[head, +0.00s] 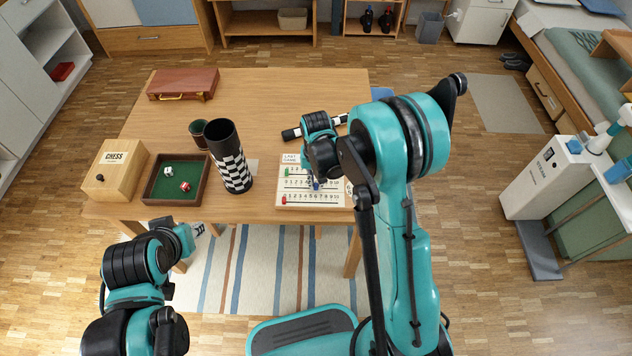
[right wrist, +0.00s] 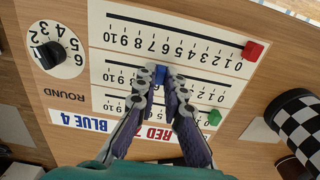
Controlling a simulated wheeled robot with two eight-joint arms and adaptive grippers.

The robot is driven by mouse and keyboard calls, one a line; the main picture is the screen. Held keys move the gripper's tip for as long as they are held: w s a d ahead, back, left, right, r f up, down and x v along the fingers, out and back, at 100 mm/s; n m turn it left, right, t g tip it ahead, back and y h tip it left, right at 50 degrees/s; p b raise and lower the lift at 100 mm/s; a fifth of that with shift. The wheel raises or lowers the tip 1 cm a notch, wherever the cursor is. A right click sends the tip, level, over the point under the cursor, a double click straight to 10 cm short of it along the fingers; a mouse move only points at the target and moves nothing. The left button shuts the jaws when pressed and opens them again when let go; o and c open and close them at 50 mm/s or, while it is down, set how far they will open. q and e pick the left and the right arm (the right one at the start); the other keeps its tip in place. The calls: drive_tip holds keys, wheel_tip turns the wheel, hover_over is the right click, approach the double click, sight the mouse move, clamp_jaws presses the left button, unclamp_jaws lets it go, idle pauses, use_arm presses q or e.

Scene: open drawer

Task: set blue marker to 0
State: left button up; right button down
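The score board (head: 304,207) lies on the table's front right, with three numbered tracks; it shows upside down in the right wrist view (right wrist: 200,17). The blue marker (right wrist: 161,72) is on the middle track, partway between 0 and 10; the fingers hide the numbers beside it. In the head view the blue marker (head: 316,185) is small below my right gripper (head: 318,178). In the right wrist view my right gripper (right wrist: 160,74) has a fingertip close against each side of the marker. My left gripper (head: 192,234) is low at the table's front edge, its fingers unclear.
The red marker (right wrist: 253,50) and green marker (right wrist: 214,117) sit near 0 on the outer tracks. A round dial (right wrist: 46,54) is at one end. A checkered cup (head: 231,160), dice tray (head: 148,183) and chess box (head: 113,170) stand left of the board.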

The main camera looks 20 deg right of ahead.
sight(284, 187)
drive_tip(key=w+a, duration=0.1)
drive_tip(key=a, duration=0.2)
drive_tip(key=w+a, duration=0.1)
drive_tip(key=a, duration=0.2)
drive_tip(key=w+a, duration=0.1)
drive_tip(key=a, duration=0.2)
drive_tip(key=shift+a+b, duration=0.3)
drive_tip(key=c, duration=1.6)
unclamp_jaws()
wheel_tip(284, 187, up, 12)
